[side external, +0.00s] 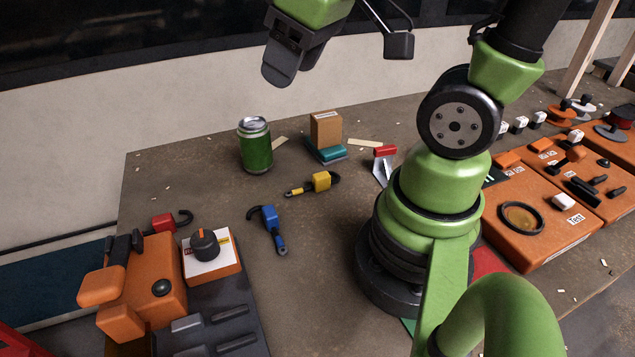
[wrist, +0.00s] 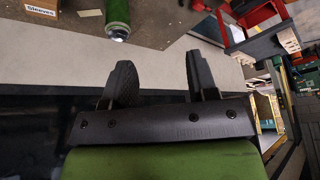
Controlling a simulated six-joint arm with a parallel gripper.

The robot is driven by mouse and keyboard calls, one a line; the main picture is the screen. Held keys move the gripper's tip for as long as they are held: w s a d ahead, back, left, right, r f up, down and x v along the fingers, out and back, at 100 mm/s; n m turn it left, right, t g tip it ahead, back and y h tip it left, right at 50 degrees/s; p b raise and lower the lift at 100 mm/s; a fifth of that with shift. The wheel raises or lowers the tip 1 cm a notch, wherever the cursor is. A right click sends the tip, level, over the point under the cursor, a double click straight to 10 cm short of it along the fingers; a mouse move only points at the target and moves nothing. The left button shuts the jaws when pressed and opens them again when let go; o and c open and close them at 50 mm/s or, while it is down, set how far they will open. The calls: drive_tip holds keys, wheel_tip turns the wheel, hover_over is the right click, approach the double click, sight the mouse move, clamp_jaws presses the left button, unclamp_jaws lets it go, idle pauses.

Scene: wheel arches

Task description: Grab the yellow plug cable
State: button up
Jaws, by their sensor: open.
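The yellow plug cable (side external: 320,182) lies on the brown table in the side external view, with a yellow block and a thin yellow end to its left. A blue plug cable (side external: 269,223) lies nearer the camera, to its left. A red plug (side external: 164,222) with a dark hook is at the left beside an orange device. My gripper (side external: 278,75) is high above the table's back edge, well apart from the yellow plug cable. In the wrist view my gripper (wrist: 160,82) shows two dark fingers spread apart with nothing between them. The yellow plug cable is not visible in the wrist view.
A green can (side external: 255,147), a cardboard box (side external: 326,131) and a teal item (side external: 327,153) stand behind the yellow plug cable. A red-headed tool (side external: 384,158) lies to its right. Orange panels (side external: 540,215) fill the right. The table front of the yellow plug cable is mostly clear.

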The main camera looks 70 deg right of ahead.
drive_tip(key=w+d+f+n+g, duration=0.3)
drive_tip(key=d+f+n, duration=0.25)
drive_tip(key=f, duration=0.35)
drive_tip(key=n+g, duration=0.2)
drive_tip(key=n, duration=0.2)
hover_over(315, 177)
wheel_tip(315, 177, down, 8)
drive_tip(key=shift+w+r, duration=0.1)
drive_tip(key=shift+w, duration=0.05)
wheel_tip(315, 177, down, 10)
drive_tip(key=shift+r, duration=0.1)
clamp_jaws()
